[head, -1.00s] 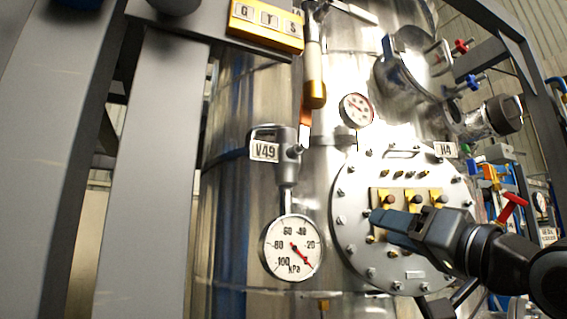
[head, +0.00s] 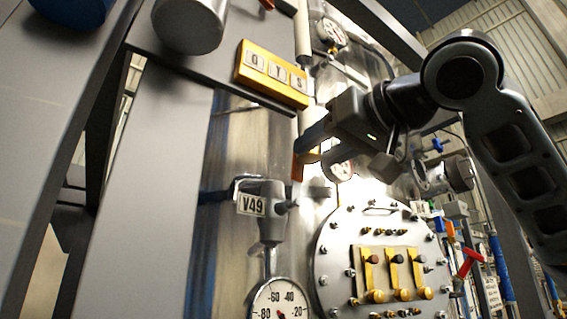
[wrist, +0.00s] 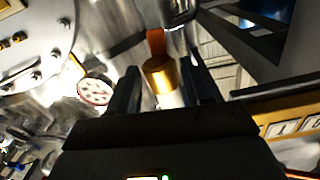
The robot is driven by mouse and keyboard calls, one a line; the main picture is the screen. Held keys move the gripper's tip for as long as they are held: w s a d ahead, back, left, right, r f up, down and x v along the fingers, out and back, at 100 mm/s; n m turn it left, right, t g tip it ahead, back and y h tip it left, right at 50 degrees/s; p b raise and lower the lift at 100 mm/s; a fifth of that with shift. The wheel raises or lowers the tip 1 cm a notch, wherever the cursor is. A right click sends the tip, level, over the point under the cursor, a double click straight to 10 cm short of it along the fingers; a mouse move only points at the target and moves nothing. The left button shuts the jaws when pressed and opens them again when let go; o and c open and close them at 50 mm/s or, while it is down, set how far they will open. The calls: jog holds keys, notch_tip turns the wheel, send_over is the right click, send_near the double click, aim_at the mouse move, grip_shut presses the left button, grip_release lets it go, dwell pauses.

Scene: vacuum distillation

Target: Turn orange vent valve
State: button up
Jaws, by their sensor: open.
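The orange vent valve's lever (head: 298,166) shows in the head view just beyond my fingertips, partly hidden behind my gripper (head: 310,146). In the wrist view the orange-red lever (wrist: 156,42) extends from a gold collar (wrist: 160,76) on a pale pipe. My gripper (wrist: 164,76) is open, with one dark finger on each side of the collar. The collar appears between the fingers, with gaps visible on both sides. I cannot tell how deep it sits between them.
A gold label plate (head: 272,74) on a grey beam is close to my gripper. The V49 valve (head: 262,208) and a large gauge (head: 277,303) are below. A round bolted flange (head: 338,262) with gold levers is lower right. A small gauge (wrist: 95,92) is beside my fingers.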

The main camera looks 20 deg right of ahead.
aim_at(301, 160)
jog(key=w, duration=0.2)
jog(key=w+a+p, duration=0.1)
jog(key=w, duration=0.2)
jog(key=w+p, duration=0.1)
jog(key=w, duration=0.1)
jog(key=shift+w+a, duration=0.25)
grip_shut()
dwell(0.4)
